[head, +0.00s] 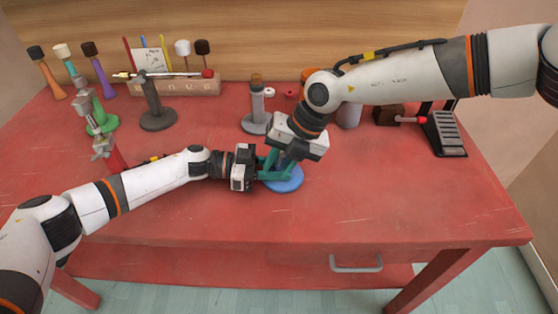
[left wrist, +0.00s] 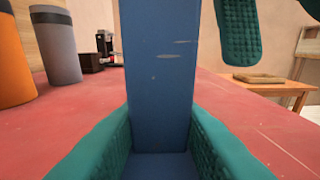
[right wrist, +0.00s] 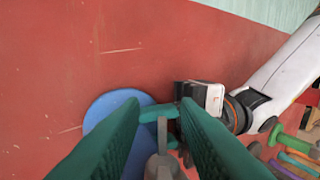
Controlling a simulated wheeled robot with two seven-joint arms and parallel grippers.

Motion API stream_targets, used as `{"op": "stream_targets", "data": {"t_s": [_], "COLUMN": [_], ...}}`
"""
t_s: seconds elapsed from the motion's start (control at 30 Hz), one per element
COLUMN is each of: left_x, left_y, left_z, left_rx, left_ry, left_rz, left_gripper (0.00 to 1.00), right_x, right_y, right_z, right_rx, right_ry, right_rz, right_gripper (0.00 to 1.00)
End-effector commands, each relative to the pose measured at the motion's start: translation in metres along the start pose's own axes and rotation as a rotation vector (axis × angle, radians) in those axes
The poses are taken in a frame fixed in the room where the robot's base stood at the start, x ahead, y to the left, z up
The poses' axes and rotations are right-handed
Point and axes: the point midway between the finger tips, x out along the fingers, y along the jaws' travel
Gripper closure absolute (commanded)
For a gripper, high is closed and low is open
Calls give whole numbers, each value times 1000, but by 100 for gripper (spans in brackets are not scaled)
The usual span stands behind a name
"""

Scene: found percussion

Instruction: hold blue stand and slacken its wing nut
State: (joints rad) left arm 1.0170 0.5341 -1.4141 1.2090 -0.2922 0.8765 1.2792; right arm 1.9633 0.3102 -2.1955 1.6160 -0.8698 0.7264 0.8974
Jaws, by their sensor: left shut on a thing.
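The blue stand has a round base (head: 284,183) on the red table. Its blue post (left wrist: 158,75) stands upright in the left wrist view. My left gripper (head: 270,170) is shut on the post, one teal finger on each side. My right gripper (head: 287,157) points down over the stand from above. In the right wrist view its fingers are apart, with a grey piece (right wrist: 163,165), probably the wing nut, between them. I cannot tell whether they touch it. In the head view the nut and most of the post are hidden by my grippers.
A grey stand (head: 256,122) is just behind. A black pedal (head: 446,134) is at the right. The table front (head: 400,215) is clear.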

Motion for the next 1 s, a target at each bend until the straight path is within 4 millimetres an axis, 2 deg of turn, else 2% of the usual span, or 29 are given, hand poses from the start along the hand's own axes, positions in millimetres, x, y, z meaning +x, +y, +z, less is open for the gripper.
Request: {"op": "stream_targets", "data": {"t_s": [0.23,0.37,0.8,1.0], "left_x": [0,0,0,0], "left_y": [0,0,0,0], "left_z": [0,0,0,0], "left_rx": [0,0,0,0], "left_ry": [0,0,0,0], "left_rz": [0,0,0,0], "left_gripper": [84,84,84,84], "right_x": [-1,-10,-95,-117], "right_y": [-1,-1,-1,0], "right_z": [-1,-1,-1,-1], "right_rx": [0,0,0,0], "right_ry": [3,4,4,2], "right_rz": [-2,-3,-3,-1], "right_gripper": [72,72,72,72]}}
